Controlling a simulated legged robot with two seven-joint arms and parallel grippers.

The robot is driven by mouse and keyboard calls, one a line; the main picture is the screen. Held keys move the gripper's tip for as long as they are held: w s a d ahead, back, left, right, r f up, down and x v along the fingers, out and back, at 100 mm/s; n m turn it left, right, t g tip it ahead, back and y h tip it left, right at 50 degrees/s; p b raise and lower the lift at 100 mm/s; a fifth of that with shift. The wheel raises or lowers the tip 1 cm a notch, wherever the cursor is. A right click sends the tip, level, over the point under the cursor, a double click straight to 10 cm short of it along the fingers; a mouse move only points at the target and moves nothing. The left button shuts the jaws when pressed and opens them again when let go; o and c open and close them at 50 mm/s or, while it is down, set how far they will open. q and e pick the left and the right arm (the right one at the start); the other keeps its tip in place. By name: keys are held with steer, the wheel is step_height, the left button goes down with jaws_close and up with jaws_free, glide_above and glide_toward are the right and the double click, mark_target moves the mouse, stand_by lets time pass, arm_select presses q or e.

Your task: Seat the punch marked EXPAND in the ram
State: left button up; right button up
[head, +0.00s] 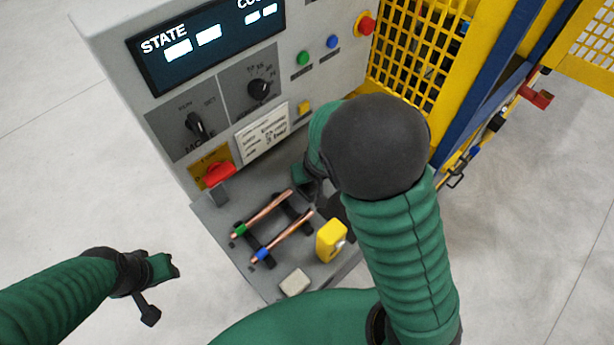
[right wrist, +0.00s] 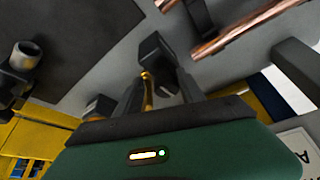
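No lettering reading EXPAND shows, and I cannot pick out the marked punch or the ram for certain. My right gripper (head: 308,186) is low over the machine's shelf, beyond the copper tubes, mostly hidden by my own arm. In the right wrist view its dark fingers (right wrist: 156,62) show close together, with a slim brass-coloured piece (right wrist: 147,92) between or behind them. Whether it is held I cannot tell. A dark cylinder with a pale end (right wrist: 24,56) is at the left of that view, apart from the fingers. My left gripper (head: 160,290) hangs empty, fingers apart, left of the shelf.
Two copper tubes (head: 268,212), with green and blue ends, lie on black cradles. A yellow block (head: 330,241) and a pale block (head: 295,282) are on the shelf (head: 225,240). The control panel (head: 205,75) rises behind; a yellow mesh guard (head: 412,55) stands right.

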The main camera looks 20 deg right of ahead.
steer(key=shift+d, duration=0.15)
steer(key=shift+a, duration=0.45)
